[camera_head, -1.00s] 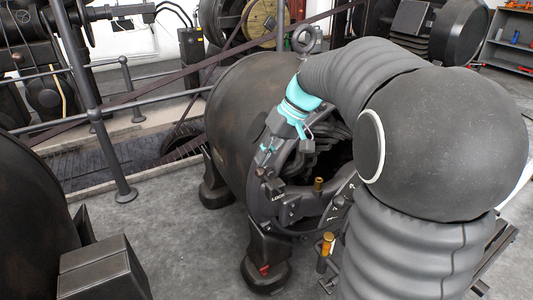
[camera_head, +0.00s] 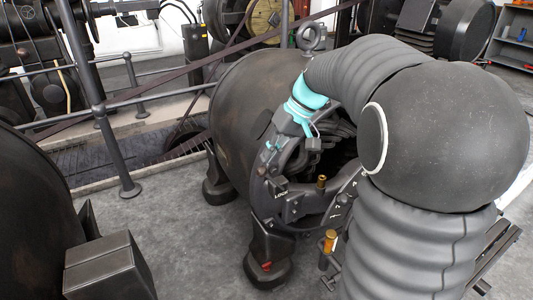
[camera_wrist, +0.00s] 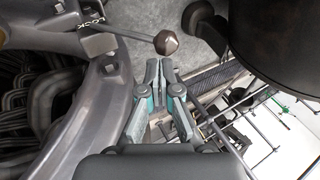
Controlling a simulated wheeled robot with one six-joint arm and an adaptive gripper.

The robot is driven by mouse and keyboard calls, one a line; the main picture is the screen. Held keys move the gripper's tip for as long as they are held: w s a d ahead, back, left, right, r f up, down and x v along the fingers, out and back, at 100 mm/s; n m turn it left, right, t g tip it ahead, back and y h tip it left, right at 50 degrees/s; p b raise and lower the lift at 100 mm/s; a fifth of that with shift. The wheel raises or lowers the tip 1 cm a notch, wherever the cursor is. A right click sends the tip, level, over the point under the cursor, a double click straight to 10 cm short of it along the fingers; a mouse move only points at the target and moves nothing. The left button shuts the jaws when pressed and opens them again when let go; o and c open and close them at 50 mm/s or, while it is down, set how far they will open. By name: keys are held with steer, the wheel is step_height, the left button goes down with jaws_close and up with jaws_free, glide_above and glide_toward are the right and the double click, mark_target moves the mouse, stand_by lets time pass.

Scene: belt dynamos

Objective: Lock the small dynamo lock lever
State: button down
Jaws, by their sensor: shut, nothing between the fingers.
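The dynamo (camera_head: 240,105) is a dark, rounded machine with an open ring-shaped end frame. A LOCK label (camera_wrist: 92,12) sits on its frame in the wrist view. A thin lever with a brown faceted knob (camera_wrist: 166,42) reaches right from beside that label. In the head view the lever's area by the label (camera_head: 281,195) is small, and I cannot tell its exact position. My gripper (camera_wrist: 160,70) is shut and empty, its fingertips just below the knob in the picture; contact is unclear. In the head view my gripper (camera_head: 268,150) is partly hidden against the end frame.
Brass-coloured handles (camera_head: 321,182) (camera_head: 330,242) stand out from the dynamo's front. A second dark machine (camera_head: 50,210) with a box is at left. A railing post (camera_head: 112,140) stands behind. Grey floor (camera_head: 190,245) is clear between the machines.

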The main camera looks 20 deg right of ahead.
steer(key=w+a+p+v, duration=0.1)
steer(key=p+v, duration=0.2)
steer(key=v, duration=0.3)
steer(key=w+r+p+v, duration=0.1)
steer(key=w+p+v, duration=0.1)
steer(key=v, duration=0.5)
steer(key=s+d+f+m+h, duration=0.1)
steer(key=s+f+m+h, duration=0.2)
steer(key=s+f+m, duration=0.3)
steer(key=s+a+n+t+h+p, duration=0.1)
steer(key=s+a+n+t, duration=0.1)
steer(key=s, duration=0.6)
steer(key=s+a+n+t+h+p, duration=0.1)
steer(key=s+a+t+p, duration=0.1)
steer(key=s+a, duration=0.3)
steer(key=s, duration=0.4)
steer(key=shift+s+a+f+n+h+p, duration=0.25)
steer(key=shift+n+h+p, duration=0.05)
steer(key=shift+n, duration=0.1)
